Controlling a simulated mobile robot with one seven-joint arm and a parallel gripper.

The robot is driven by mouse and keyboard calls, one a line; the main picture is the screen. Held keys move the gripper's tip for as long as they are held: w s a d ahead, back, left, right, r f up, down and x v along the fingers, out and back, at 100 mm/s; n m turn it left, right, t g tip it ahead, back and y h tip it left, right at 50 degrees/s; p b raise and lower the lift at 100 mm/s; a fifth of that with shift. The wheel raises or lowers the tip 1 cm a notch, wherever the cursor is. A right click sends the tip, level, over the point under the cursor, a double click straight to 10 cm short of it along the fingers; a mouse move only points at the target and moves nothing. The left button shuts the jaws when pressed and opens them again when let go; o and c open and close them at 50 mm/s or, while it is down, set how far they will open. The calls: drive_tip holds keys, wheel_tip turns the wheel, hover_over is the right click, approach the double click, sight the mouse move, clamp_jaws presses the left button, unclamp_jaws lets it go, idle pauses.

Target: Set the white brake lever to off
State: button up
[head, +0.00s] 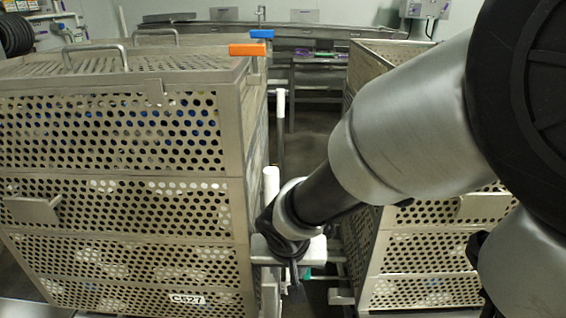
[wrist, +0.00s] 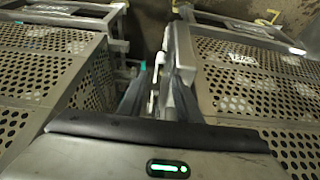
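A white upright lever (head: 271,184) stands at the right front corner of the left perforated cart, beside the narrow gap between two carts. A second white-topped upright handle (head: 280,104) is farther back along the same gap. My gripper (head: 289,262) is low in the gap, just right of and below the near lever, and partly hidden by its own wrist. In the wrist view, my dark fingers (wrist: 155,102) are apart. A small white part (wrist: 153,99) shows between or beyond them; I cannot tell whether they touch it. The brake's marking does not show.
The left perforated cart (head: 125,234) and the right perforated cart (head: 430,252) flank the gap closely. An orange tab (head: 247,49) and a blue tab (head: 262,33) stick out at the left cart's top. A steel bench (head: 320,31) stands at the back.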

drive_tip(key=b+x, duration=0.6)
drive_tip(key=x, duration=0.8)
drive_tip(key=shift+f, duration=0.3)
clamp_jaws()
